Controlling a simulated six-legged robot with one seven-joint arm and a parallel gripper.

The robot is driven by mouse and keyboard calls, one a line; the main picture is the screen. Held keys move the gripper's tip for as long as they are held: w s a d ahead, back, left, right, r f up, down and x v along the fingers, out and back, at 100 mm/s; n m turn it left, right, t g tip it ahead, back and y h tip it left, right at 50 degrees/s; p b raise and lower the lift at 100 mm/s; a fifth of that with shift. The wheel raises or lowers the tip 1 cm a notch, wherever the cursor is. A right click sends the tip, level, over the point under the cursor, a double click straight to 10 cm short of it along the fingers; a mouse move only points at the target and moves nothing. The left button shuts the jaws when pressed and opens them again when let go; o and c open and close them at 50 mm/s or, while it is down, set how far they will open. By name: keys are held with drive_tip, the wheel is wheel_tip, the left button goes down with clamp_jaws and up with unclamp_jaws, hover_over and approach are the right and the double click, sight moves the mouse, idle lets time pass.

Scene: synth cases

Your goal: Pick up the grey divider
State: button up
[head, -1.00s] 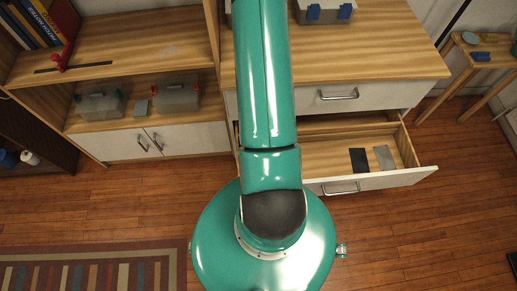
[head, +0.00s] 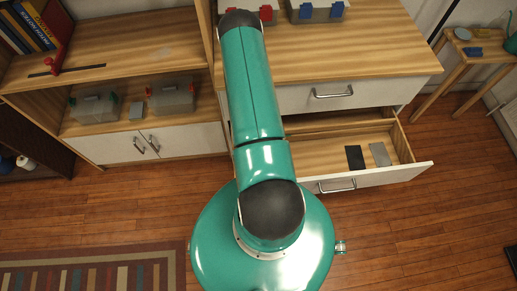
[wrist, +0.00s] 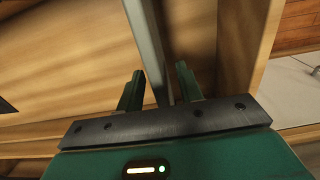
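In the wrist view the grey divider (wrist: 147,32) shows as a narrow upright strip running from the top edge down between my fingers. My gripper (wrist: 160,83) is open, one finger on each side of the strip, with a gap on both sides. In the head view the gripper and that divider are hidden behind my arm. The open drawer (head: 325,158) shows to the right of my arm, with a flat grey piece (head: 380,154) and a black piece (head: 355,158) lying in it.
A wooden wall (wrist: 243,55) stands close to the right of my right finger. A bin with clips (head: 315,13) is on the counter above the drawer.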

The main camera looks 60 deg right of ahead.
drive_tip(key=shift+f, duration=0.25)
clamp_jaws()
drive_tip(key=shift+r, duration=0.15)
